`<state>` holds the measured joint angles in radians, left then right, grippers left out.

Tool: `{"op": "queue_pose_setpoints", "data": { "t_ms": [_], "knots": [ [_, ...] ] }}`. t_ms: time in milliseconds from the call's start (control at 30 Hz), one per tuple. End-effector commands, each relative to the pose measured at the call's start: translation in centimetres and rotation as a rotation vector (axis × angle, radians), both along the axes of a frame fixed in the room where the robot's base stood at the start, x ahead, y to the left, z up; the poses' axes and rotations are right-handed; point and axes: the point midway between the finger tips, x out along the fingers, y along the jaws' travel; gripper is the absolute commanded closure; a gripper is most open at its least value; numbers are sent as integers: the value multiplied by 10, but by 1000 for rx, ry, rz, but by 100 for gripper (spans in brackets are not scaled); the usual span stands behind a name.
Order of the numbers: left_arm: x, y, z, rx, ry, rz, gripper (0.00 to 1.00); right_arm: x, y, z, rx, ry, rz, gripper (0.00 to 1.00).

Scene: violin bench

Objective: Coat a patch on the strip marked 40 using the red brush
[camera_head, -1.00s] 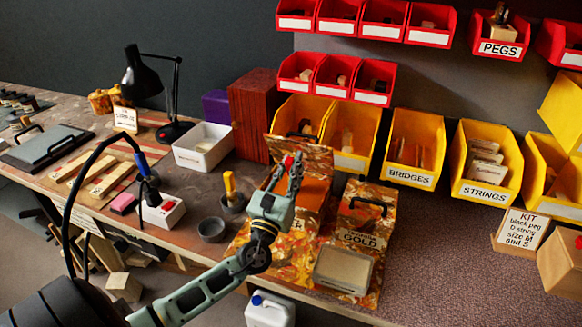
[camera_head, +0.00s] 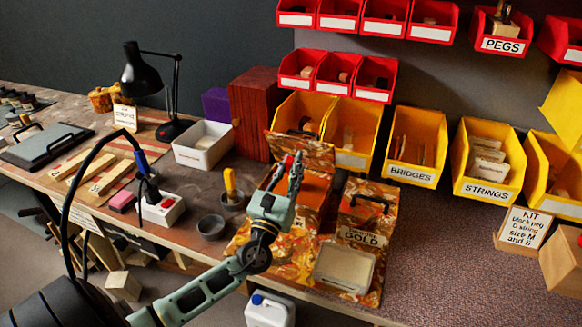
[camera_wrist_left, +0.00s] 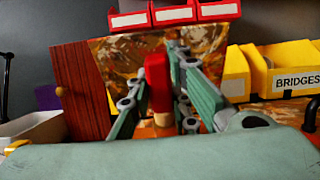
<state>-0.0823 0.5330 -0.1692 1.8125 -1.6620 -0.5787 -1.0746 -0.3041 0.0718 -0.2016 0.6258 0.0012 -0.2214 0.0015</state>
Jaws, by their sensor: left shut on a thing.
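My left gripper (camera_head: 292,165) is shut on the red brush (camera_head: 286,163), above an open orange box with a marbled raised lid. In the left wrist view the red brush handle (camera_wrist_left: 157,78) stands between the fingers, with pale wood below the red; its lower end is hidden behind the gripper body. Several pale wooden strips (camera_head: 104,180) lie on the bench at the left; no 40 mark is legible. My right gripper is not in view.
A yellow-handled brush (camera_head: 229,182) stands in a dark cup, beside another dark cup (camera_head: 211,227). A marbled box labelled GOLD (camera_head: 363,238) stands right of the gripper. A white tub (camera_head: 203,144), black lamp (camera_head: 141,78) and small white box (camera_head: 162,211) lie toward the strips.

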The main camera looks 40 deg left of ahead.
Motion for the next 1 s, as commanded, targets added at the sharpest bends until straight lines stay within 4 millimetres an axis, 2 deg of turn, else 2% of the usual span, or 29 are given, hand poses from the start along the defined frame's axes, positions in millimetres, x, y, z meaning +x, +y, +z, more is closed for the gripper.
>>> {"op": "queue_pose_setpoints", "data": {
  "t_ms": [433,700,1000],
  "knots": [
    [0,0,0,-1,5,-1,100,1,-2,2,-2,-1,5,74],
    [0,0,23,-3,2,-1,100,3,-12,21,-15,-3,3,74],
    [0,0,48,0,2,0,100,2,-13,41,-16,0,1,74]
  ]
}}
